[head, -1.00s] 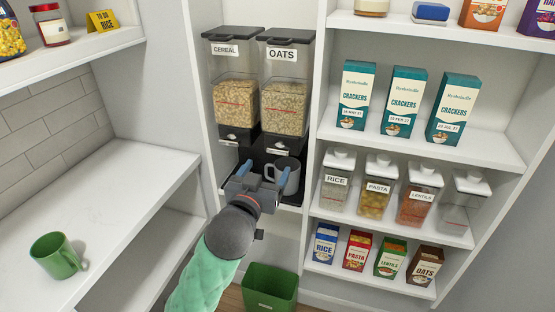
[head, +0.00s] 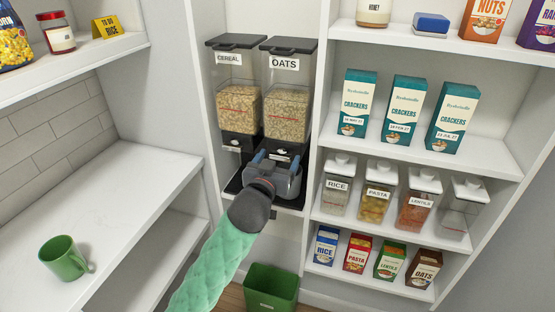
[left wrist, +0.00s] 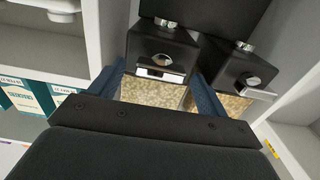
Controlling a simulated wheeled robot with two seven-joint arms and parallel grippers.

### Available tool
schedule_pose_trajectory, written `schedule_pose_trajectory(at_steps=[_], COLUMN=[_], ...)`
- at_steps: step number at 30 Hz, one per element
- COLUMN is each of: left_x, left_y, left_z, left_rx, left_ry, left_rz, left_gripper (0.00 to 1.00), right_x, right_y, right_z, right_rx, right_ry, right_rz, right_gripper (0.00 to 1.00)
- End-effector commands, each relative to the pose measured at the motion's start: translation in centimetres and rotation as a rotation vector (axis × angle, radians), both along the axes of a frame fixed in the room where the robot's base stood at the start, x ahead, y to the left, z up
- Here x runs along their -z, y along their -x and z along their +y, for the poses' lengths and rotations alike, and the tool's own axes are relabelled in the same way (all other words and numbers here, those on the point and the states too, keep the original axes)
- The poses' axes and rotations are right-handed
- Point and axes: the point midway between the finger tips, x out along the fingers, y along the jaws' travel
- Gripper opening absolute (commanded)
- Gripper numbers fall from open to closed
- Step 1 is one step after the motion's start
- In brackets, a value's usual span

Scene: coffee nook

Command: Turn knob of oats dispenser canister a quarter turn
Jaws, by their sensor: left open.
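The oats dispenser canister (head: 288,95) is clear with a black lid and an OATS label, and stands right of the cereal canister (head: 238,100). Its black lower housing carries a round knob with a silver bar, seen in the left wrist view as the oats knob (left wrist: 163,60). My left gripper (head: 277,158) is open in front of this housing. In the left wrist view its blue fingers (left wrist: 160,78) stand on either side of the housing, with the knob between them and nothing gripped. Contact cannot be told. My right gripper is not in view.
The grey mug below the oats canister is largely hidden behind my gripper. Shelves at right hold cracker boxes (head: 403,105) and labelled jars (head: 375,195). A green mug (head: 63,257) stands on the left counter. A green bin (head: 271,288) is on the floor.

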Motion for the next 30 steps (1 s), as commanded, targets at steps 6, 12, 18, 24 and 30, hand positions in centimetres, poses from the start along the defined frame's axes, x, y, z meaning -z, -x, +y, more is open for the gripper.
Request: schedule_pose_trajectory(at_steps=[6, 12, 18, 24, 30], left_x=[0.0, 0.0, -0.1, -0.2, -0.2], left_y=[0.0, 0.0, 0.0, 0.0, 0.0], left_z=[0.0, 0.0, 0.0, 0.0, -0.1], left_rx=[0.0, 0.0, 0.0, 0.0, 0.0], left_ry=[0.0, 0.0, -0.028, -0.119, -0.275], left_rz=[0.0, 0.0, -0.009, -0.038, -0.087], left_gripper=[0.51, 0.32, 0.32, 0.32, 0.32], right_x=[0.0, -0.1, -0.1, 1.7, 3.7], right_y=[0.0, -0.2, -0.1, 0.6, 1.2], right_z=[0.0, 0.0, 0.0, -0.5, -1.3], right_rx=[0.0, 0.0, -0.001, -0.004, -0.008], right_ry=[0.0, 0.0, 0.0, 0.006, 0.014], right_rz=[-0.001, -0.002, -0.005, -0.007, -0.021], right_gripper=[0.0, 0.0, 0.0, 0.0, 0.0])
